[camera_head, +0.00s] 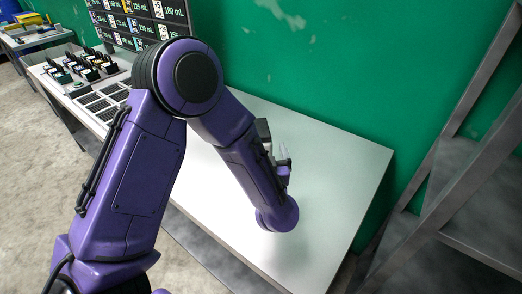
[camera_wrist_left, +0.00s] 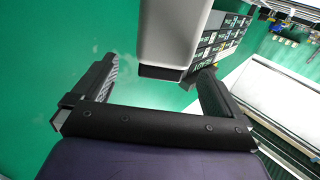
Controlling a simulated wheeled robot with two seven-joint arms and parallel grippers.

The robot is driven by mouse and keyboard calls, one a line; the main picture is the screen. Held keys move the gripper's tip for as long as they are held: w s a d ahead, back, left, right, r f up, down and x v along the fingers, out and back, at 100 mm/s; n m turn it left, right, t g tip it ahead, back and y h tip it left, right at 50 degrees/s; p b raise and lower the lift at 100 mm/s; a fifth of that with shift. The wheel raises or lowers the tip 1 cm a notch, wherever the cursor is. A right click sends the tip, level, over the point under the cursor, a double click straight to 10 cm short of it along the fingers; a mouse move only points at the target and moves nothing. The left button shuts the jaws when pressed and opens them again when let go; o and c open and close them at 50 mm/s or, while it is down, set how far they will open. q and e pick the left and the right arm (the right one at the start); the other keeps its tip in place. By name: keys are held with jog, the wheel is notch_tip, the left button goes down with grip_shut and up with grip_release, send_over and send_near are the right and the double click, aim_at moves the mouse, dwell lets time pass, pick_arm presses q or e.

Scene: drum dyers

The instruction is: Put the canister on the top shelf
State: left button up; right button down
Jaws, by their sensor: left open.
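The canister (camera_wrist_left: 172,32) shows in the left wrist view as a light grey body with a dark end, cut off by the top edge. My left gripper (camera_wrist_left: 157,69) is open, with one finger on each side of the canister's dark end. Gaps show between the canister and both fingers; its depth relative to the fingertips is unclear. In the head view my purple forearm hides most of the left gripper (camera_head: 283,163), low over the white table (camera_head: 335,165). A grey shelf rack (camera_head: 470,190) stands at the right, partly out of frame. My right gripper is not in view.
A green wall (camera_head: 320,60) runs behind the table. Black trays (camera_head: 100,102) and small dark holders (camera_head: 80,66) stand at the left, below a dark chart board (camera_head: 140,22). The table's right part is clear.

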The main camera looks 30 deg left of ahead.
aim_at(260, 135)
pick_arm(q)
jog(key=p+x, duration=0.2)
jog(key=x, duration=0.5)
jog(key=shift+a+r+p, duration=0.2)
jog(key=shift+p, duration=0.1)
jog(key=shift+a, duration=0.1)
jog(key=shift+s, duration=0.15)
jog(key=c, duration=0.8)
grip_shut()
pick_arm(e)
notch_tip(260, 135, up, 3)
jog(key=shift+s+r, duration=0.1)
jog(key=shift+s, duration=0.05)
pick_arm(q)
jog(key=shift+r, duration=0.1)
